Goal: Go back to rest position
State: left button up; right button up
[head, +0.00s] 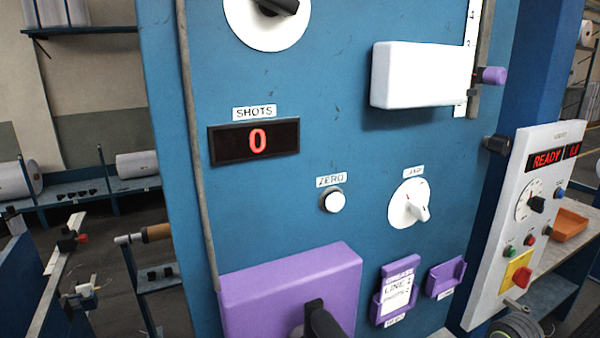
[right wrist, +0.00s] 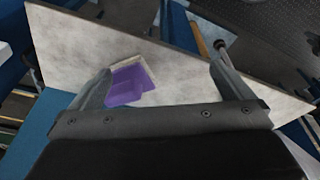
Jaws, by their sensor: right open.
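My right gripper (right wrist: 160,68) shows in the right wrist view with its two grey fingers spread wide apart. It is open, with nothing clamped between the fingers. Beyond the fingers is a pale grey surface (right wrist: 95,48), with a purple holder (right wrist: 127,86) nearer the left finger. I cannot tell if the finger touches it. Neither gripper can be made out with certainty in the head view, and my left gripper is not seen.
A blue machine panel (head: 350,215) fills the head view, with a display (head: 255,141) reading 0, a white box (head: 418,75), a purple box (head: 290,285) and purple holders (head: 396,290). A white control panel (head: 520,220) reading READY stands at right. Racks stand at left.

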jog(key=s+a+f+m+t+h, duration=0.1)
jog(key=s+a+f+m, duration=0.15)
jog(key=s, duration=0.35)
jog(key=s+a+f+m, duration=0.1)
jog(key=s+f+m, duration=0.25)
jog(key=s, duration=0.25)
jog(key=s+m+t+h, duration=0.1)
jog(key=s+m+h, duration=0.3)
jog(key=s, duration=0.6)
notch_tip(320, 180, down, 31)
jog(key=d+g+y+b, duration=0.1)
jog(key=d+y+b, duration=0.1)
jog(key=b, duration=0.4)
jog(key=s+f+b, duration=0.3)
jog(key=s+f, duration=0.4)
jog(key=f, duration=0.3)
jog(key=s+a+f+g+b, duration=0.1)
jog(key=s+f+b, duration=0.1)
jog(key=s+f, duration=0.5)
notch_tip(320, 180, down, 4)
jog(key=shift+s+a+f+m+g+b, duration=0.2)
jog(key=shift+s+m+g+b, duration=0.1)
jog(key=shift+s+b, duration=0.1)
